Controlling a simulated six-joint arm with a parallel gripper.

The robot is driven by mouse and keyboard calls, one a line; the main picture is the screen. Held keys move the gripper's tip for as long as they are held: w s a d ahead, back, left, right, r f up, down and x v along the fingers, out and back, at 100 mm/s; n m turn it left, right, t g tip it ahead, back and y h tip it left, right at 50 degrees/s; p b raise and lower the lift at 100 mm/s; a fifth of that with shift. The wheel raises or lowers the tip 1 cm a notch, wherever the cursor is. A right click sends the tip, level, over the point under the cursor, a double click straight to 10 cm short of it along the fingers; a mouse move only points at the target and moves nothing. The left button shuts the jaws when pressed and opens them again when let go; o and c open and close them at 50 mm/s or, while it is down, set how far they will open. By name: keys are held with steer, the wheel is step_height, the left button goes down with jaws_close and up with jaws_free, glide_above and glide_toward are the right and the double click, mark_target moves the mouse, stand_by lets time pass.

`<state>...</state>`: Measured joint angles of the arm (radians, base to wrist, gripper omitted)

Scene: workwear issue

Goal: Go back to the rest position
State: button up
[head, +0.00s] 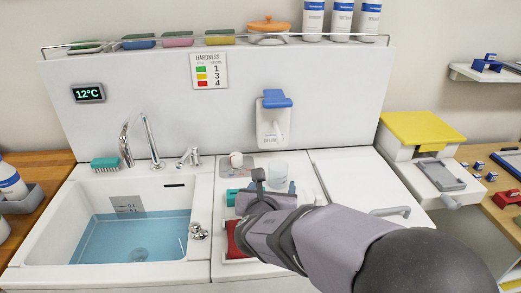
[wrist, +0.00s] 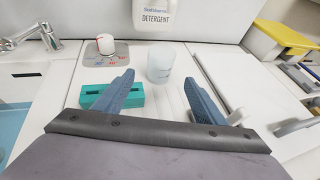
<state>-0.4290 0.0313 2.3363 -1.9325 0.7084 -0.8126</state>
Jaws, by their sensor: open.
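My gripper (head: 274,184) is over the white counter to the right of the sink, with my arm reaching in from the lower right. In the wrist view my gripper (wrist: 164,82) has its two blue fingers spread wide, with nothing held between them. A frosted cup (wrist: 160,65) stands on the counter beyond the fingers, apart from them as far as I can tell. A teal block with a slot (wrist: 112,97) lies by the left finger, which partly covers it.
The sink (head: 140,245) holds blue water. A grey pad (wrist: 94,57) bears a small white and red jar (wrist: 106,44). A detergent dispenser (head: 272,122) hangs on the back panel. A red thing (head: 238,240) is partly hidden by my arm. A yellow-lidded box (head: 420,127) stands right.

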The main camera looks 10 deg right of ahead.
steer(key=shift+d+r, duration=0.1)
steer(key=shift+r, duration=0.3)
steer(key=s+d+r+m+g+h+p, duration=0.1)
steer(key=s+d+m+p, duration=0.1)
steer(key=d+m, duration=0.1)
steer(key=s+d+r+m+g+p, duration=0.1)
steer(key=s+d+m+g+p, duration=0.1)
steer(key=d+m+p, duration=0.1)
steer(key=s+d+r+m+g+h+p, duration=0.1)
steer(key=s+d+r+m+p, duration=0.1)
steer(key=d+m, duration=0.2)
steer(key=shift+s+d+m+g+h+p, duration=0.1)
steer(key=shift+d+m+g+h+p, duration=0.2)
steer(key=shift+d+m+p, duration=0.1)
steer(key=s+a+f+m+g+y, duration=0.2)
steer(key=s+f+m, duration=0.2)
steer(key=s+m, duration=0.2)
steer(key=s+a+f+m+g+y+p, duration=0.1)
steer(key=s+a+f+m+g+y, duration=0.1)
steer(key=s+m, duration=0.5)
steer(key=s+a+f+m+g+y, duration=0.2)
steer(key=s+f+m+g, duration=0.2)
steer(key=m, duration=0.5)
steer(key=s+f, duration=0.1)
steer(key=s, duration=0.1)
steer(key=shift+s+f+y+p, duration=0.3)
steer(key=shift+p, duration=0.1)
